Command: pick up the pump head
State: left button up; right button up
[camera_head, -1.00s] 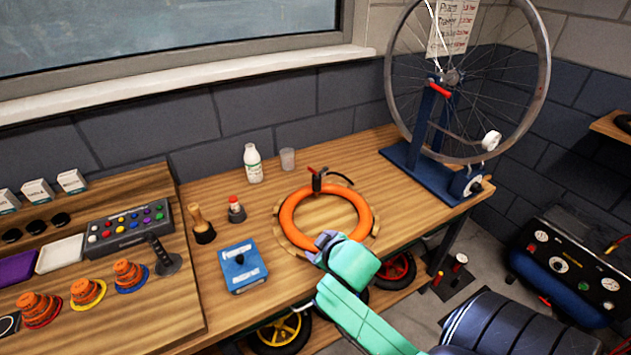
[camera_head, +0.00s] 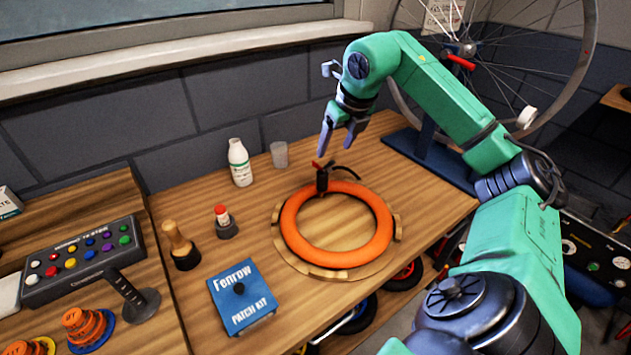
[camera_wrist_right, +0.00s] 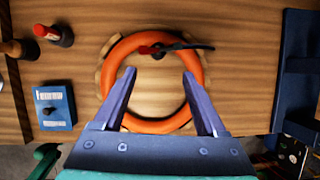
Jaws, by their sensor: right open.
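The pump head (camera_head: 322,179) is a small black piece with a red lever and a short black hose. It stands at the far edge of the orange ring (camera_head: 290,222) on the bench. It also shows in the right wrist view (camera_wrist_right: 158,51), beyond my fingertips. My right gripper (camera_head: 336,143) is open and empty, pointing down above the pump head and apart from it. In the right wrist view its two blue fingers (camera_wrist_right: 158,76) are spread with nothing between them but ring and wood behind. My left gripper is not in view.
A white bottle (camera_head: 240,163) and a clear cup (camera_head: 279,154) stand left of the pump head. A red-capped bottle (camera_head: 225,222), a wooden-handled tool (camera_head: 181,245) and a blue patch kit (camera_head: 243,297) are nearer. The wheel stand (camera_head: 400,143) is at right.

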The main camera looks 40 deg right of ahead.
send_over(324, 173)
jog(key=s, duration=0.2)
jog(key=f, duration=0.5)
jog(key=shift+s+a+f, duration=0.1)
jog(key=shift+a+f, duration=0.15)
jog(key=shift+f, duration=0.15)
jog(key=p+x, duration=0.1)
jog(key=x, duration=0.6)
jog(key=shift+f+p, duration=0.3)
jog(key=shift+p, duration=0.05)
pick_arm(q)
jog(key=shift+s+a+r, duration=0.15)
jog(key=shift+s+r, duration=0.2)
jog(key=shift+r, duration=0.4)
pick_arm(e)
grip_shut()
